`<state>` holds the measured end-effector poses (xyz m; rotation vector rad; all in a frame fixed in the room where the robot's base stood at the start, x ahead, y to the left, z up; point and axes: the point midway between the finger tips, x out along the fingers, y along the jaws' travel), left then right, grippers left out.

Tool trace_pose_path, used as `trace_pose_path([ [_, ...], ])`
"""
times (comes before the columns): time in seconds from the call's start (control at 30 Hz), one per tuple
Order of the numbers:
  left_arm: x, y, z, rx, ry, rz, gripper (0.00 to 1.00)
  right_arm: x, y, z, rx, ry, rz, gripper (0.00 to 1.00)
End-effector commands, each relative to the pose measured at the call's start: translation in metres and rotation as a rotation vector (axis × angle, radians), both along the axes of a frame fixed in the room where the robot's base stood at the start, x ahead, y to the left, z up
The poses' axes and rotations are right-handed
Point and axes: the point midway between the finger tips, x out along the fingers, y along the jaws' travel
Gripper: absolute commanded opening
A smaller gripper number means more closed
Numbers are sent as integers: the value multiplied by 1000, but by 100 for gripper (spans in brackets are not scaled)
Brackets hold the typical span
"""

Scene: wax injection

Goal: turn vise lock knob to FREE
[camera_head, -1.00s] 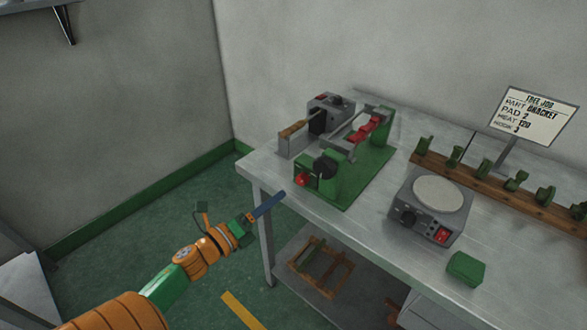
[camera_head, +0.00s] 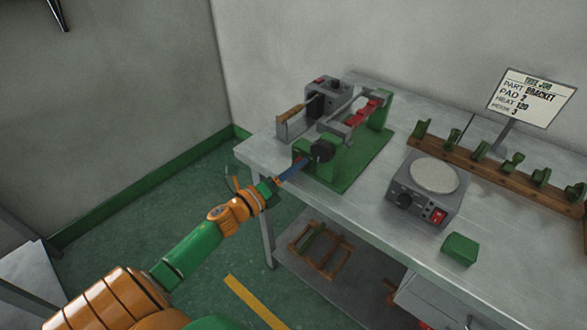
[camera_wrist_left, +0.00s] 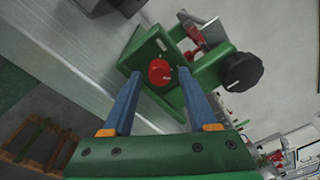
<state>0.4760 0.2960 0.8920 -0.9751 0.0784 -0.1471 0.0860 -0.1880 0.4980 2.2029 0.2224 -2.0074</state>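The green vise (camera_head: 341,170) with red jaws (camera_head: 363,112) stands on the bench. Its small red knob (camera_wrist_left: 159,71) sits on a green end plate in the left wrist view. In the head view my left gripper hides this knob. A larger black knob (camera_wrist_left: 242,72) is to its right, and also shows in the head view (camera_head: 322,151). My left gripper (camera_head: 300,165) is open at the vise's front end. In the wrist view its two blue fingers (camera_wrist_left: 159,76) point at the red knob, one on each side; I cannot tell if they touch it. My right gripper is not in view.
A hot plate (camera_head: 428,190), a green block (camera_head: 460,249), a wooden rack (camera_head: 483,168) of green pieces and a job sign (camera_head: 531,97) are to the right.

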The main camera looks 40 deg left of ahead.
Motion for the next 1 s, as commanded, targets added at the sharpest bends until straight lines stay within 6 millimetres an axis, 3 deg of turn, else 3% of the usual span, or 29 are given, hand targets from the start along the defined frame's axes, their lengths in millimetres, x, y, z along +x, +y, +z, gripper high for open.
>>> trace_pose_path([
  [0.03,0,0,0,0,0,0,42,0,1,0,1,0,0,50],
  [0.2,0,0,0,0,0,0,0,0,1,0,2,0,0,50],
  [0.57,0,0,0,-47,3,1,0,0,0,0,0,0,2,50],
  [1.0,0,0,0,-391,31,1,0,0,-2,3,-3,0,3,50],
])
